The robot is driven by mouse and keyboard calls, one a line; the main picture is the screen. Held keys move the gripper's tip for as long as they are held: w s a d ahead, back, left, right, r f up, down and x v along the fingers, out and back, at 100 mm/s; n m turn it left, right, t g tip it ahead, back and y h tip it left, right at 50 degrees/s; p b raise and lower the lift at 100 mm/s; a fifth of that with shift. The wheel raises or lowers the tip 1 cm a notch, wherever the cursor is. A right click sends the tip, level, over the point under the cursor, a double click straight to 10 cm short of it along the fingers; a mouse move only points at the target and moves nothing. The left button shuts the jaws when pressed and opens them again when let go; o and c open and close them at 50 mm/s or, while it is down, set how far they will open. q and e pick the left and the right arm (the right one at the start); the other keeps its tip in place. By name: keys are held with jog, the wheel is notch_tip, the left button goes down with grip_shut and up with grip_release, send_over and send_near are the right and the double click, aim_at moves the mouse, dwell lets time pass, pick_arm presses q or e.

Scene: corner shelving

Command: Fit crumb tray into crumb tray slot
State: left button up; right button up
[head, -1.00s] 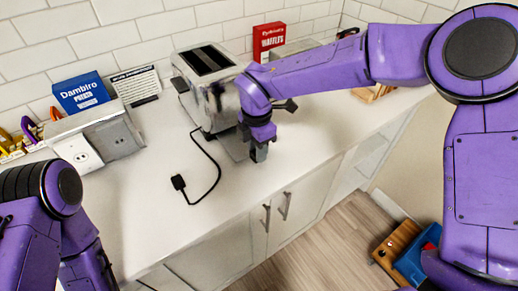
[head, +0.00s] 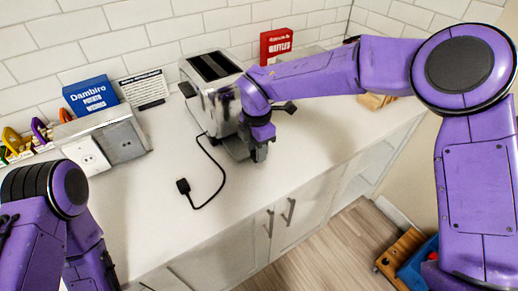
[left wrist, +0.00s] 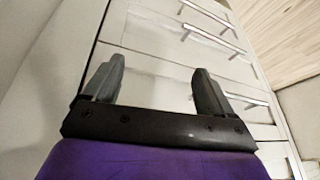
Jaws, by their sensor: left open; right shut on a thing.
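The silver toaster (head: 215,92) stands on the white counter, with two dark slots on top and a black lever on its left. My right gripper (head: 259,153) is low at its lower right side, shut on the crumb tray (head: 237,150). Only a small grey part of the tray shows, flat and low beside the toaster's base. The crumb tray slot is hidden behind my gripper and arm, so I cannot tell how far the tray is in. My left gripper (left wrist: 155,88) is open and empty in the left wrist view, facing the cabinet fronts.
A black cord with a plug (head: 183,186) lies on the counter in front of the toaster. A wall outlet box (head: 88,155), a blue box (head: 91,95) and a card (head: 144,88) stand at left. A red box (head: 276,46) stands behind.

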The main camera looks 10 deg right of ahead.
aim_at(246, 145)
jog(key=shift+w+a, duration=0.1)
jog(key=shift+w, duration=0.1)
jog(key=shift+w+a, duration=0.1)
jog(key=shift+w, duration=0.2)
jog(key=shift+w+a+p, duration=0.2)
jog(key=shift+w+p, duration=0.05)
jog(key=shift+w, duration=0.35)
jog(key=shift+w+a+p, duration=0.2)
jog(key=shift+w+p, duration=0.05)
jog(key=shift+w, duration=0.35)
jog(key=shift+w+a, duration=0.1)
jog(key=shift+w, duration=0.2)
jog(key=shift+w+a+p, duration=0.35)
jog(key=shift+w+p, duration=0.05)
jog(key=shift+w, duration=0.45)
jog(key=o, duration=1.1)
jog(key=shift+o, duration=0.2)
jog(key=shift+r, duration=0.1)
notch_tip(246, 145, up, 10)
jog(key=b, duration=0.2)
jog(key=shift+r, duration=0.2)
jog(key=shift+c, duration=0.3)
